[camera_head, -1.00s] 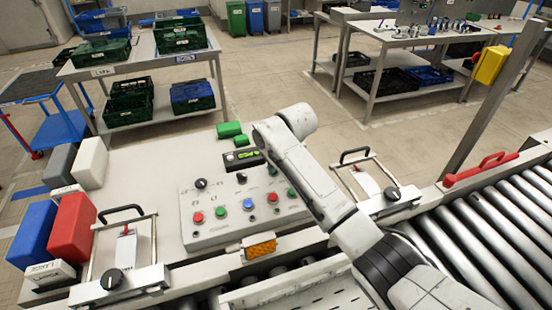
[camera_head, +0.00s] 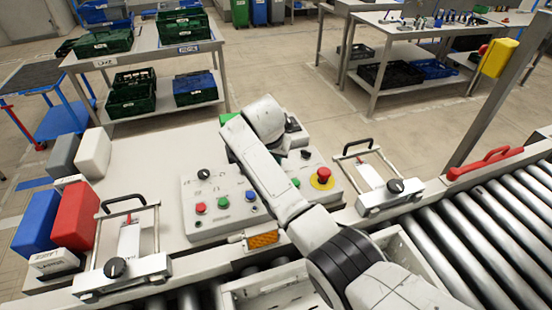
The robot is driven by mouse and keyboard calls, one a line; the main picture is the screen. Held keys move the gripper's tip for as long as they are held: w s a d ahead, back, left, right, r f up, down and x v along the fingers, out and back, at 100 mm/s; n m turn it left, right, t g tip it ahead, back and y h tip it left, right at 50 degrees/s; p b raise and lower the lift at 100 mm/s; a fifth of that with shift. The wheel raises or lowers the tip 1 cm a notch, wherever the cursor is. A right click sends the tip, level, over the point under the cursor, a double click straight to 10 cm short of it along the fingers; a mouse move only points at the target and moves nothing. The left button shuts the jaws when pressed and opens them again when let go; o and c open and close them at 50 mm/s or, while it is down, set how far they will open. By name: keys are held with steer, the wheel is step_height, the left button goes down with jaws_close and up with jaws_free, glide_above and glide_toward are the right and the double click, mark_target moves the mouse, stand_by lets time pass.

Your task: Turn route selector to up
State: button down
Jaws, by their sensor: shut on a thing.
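A grey control box (camera_head: 215,215) stands on the light bench. It carries a black rotary knob (camera_head: 203,174) with small markings around it. The markings are too small to read, so I cannot tell for sure that this is the route selector, nor its setting. Below the knob are a red button (camera_head: 200,208), a green button (camera_head: 223,202) and a blue button (camera_head: 250,196). My arm crosses the right part of the box and hides the controls there. My gripper is hidden behind my arm, so its fingers and what they touch do not show.
A red mushroom button on a yellow base (camera_head: 323,176) and another black knob (camera_head: 305,154) sit right of my arm. Framed handle units stand left (camera_head: 124,268) and right (camera_head: 388,197). Red (camera_head: 76,216) and blue (camera_head: 35,229) blocks stand left. Rollers (camera_head: 480,225) run at right.

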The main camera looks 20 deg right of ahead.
steer(key=shift+a+f+m+g+b, duration=0.1)
steer(key=shift+f+m+g+b, duration=0.25)
steer(key=shift+m, duration=0.55)
steer(key=shift+h, duration=0.3)
steer(key=c, duration=1.2)
jaws_free()
steer(key=shift+r, duration=0.15)
steer(key=shift+r, duration=0.1)
steer(key=shift+r, duration=0.25)
steer(key=b+v, duration=0.1)
steer(key=v, duration=0.9)
steer(key=shift+s, duration=0.1)
